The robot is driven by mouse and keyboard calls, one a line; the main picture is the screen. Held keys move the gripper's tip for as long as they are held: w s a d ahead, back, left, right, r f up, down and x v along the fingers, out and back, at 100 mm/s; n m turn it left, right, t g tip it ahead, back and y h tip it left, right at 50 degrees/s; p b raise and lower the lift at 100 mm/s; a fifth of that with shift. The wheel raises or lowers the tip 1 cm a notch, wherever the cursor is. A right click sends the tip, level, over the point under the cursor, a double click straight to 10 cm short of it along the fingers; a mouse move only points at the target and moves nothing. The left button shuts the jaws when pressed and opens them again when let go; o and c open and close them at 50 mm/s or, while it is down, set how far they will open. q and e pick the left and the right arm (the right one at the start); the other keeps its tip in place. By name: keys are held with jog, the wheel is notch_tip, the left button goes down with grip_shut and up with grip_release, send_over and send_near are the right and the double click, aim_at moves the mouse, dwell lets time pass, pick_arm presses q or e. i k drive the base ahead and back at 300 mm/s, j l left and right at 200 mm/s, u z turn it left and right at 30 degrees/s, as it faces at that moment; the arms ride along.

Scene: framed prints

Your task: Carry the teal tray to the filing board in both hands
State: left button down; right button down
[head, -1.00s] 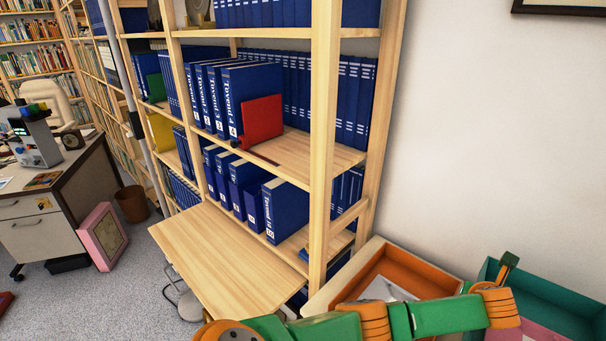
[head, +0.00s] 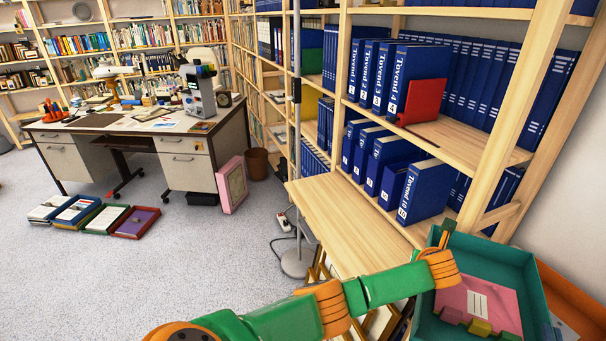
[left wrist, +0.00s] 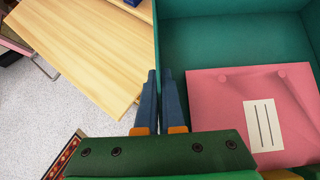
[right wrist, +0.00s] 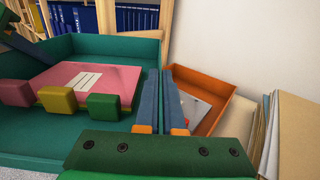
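My right gripper (right wrist: 167,72) is shut on the tray's right wall in the right wrist view. A pale wooden board (head: 345,222) juts from the bookcase, left of the tray; I cannot tell if it is the filing board.
An orange box (right wrist: 215,82) stands right of the tray, near upright tan folders (right wrist: 285,130). The bookcase (head: 470,140) with blue binders rises behind. A lamp pole (head: 296,130), a pink frame (head: 232,185) and a desk (head: 185,165) stand left.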

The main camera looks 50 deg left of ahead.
aim_at(340, 232)
jog(key=k+j+u, duration=0.1)
jog(key=u, duration=0.2)
jog(key=k+j+u, duration=0.1)
jog(key=u, duration=0.2)
jog(key=i+j+z, duration=0.1)
jog(key=j, duration=0.2)
jog(key=i+j, duration=0.15)
jog(key=j, duration=0.2)
jog(key=i+j+z, duration=0.15)
jog(key=j, duration=0.2)
jog(key=i+j+z, duration=0.1)
jog(key=j, duration=0.2)
jog(key=i+j, duration=0.1)
jog(key=j, duration=0.25)
jog(key=z, duration=0.05)
